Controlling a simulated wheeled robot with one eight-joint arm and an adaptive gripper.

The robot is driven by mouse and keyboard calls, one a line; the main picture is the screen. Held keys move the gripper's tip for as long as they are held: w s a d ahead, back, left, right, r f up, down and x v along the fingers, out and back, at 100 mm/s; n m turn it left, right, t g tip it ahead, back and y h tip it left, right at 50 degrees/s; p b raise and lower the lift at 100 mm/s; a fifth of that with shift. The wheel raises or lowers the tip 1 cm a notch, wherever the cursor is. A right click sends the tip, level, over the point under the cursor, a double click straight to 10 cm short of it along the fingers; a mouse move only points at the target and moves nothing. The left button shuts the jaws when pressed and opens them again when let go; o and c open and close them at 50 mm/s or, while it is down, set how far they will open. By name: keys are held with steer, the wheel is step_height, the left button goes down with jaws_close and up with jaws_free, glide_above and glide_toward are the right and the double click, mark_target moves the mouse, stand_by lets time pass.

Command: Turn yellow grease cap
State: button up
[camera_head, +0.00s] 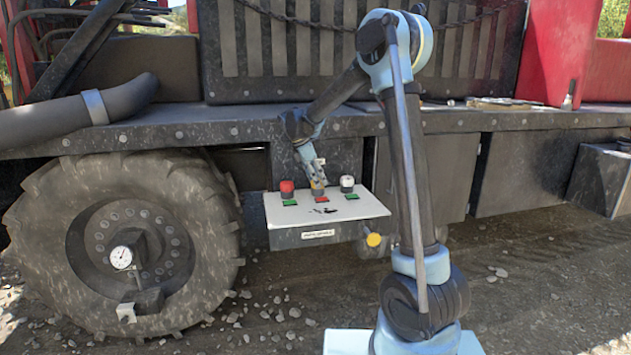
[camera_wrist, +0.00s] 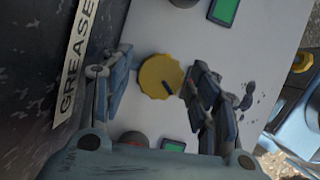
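The yellow grease cap (camera_wrist: 158,76) is a ridged round knob with a dark pointer mark, on a pale control panel (camera_head: 370,207). In the wrist view it lies between the two fingers of my gripper (camera_wrist: 160,80). The left finger is slightly apart from the cap; the right finger is close to its edge, and I cannot tell whether it touches. In the head view my gripper (camera_head: 318,180) points down over the middle cap, largely covering it. The small red light in front of the cap (camera_head: 321,199) shows in the head view.
A red cap (camera_head: 287,186) and a white cap (camera_head: 347,182) flank the middle one, each with a green light. A yellow round part (camera_head: 373,240) sits below the panel's front. A large tyre (camera_head: 130,245) stands left, under the vehicle's deck.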

stand_by(0.3)
steer(key=v, duration=0.7)
steer(key=shift+r, duration=0.15)
